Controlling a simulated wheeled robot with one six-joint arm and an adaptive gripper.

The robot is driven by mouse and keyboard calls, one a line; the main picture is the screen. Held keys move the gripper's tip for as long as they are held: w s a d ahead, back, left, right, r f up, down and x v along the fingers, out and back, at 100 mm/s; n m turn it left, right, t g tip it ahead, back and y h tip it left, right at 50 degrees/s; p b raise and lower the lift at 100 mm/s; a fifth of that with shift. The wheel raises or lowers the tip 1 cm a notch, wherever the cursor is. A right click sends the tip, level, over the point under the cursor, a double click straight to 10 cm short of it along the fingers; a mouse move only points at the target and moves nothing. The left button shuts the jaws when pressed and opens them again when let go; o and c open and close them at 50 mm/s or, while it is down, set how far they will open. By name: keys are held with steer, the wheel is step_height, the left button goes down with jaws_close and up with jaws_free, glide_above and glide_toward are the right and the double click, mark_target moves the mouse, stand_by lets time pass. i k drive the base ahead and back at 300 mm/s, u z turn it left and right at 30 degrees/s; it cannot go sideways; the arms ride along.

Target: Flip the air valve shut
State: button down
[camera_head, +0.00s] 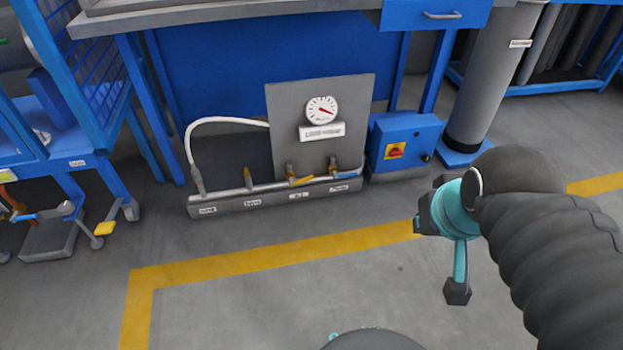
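A low pipe manifold (270,189) with small valves stands on the floor in front of a grey panel. A valve with a yellow lever (300,181) is right of its middle, above a short label (299,196) that may read "Air". The lever lies nearly along the pipe, slightly tilted. To its right is a valve with a blue lever (346,175). To its left is a brass fitting (247,178) with no clear lever. My gripper (443,255), teal with black ends, is right of the manifold and apart from it. Its finger opening is unclear from this angle.
The grey panel (286,130) carries a round gauge (321,110). A white hose (215,122) joins the manifold's left end. A blue box (403,140) with a red switch stands at right, beside a grey column (490,80). A blue cart (85,165) stands left. Floor in front is clear.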

mark_target(293, 184)
steer(key=z, duration=0.55)
steer(key=i, duration=1.2)
steer(key=u, duration=0.6)
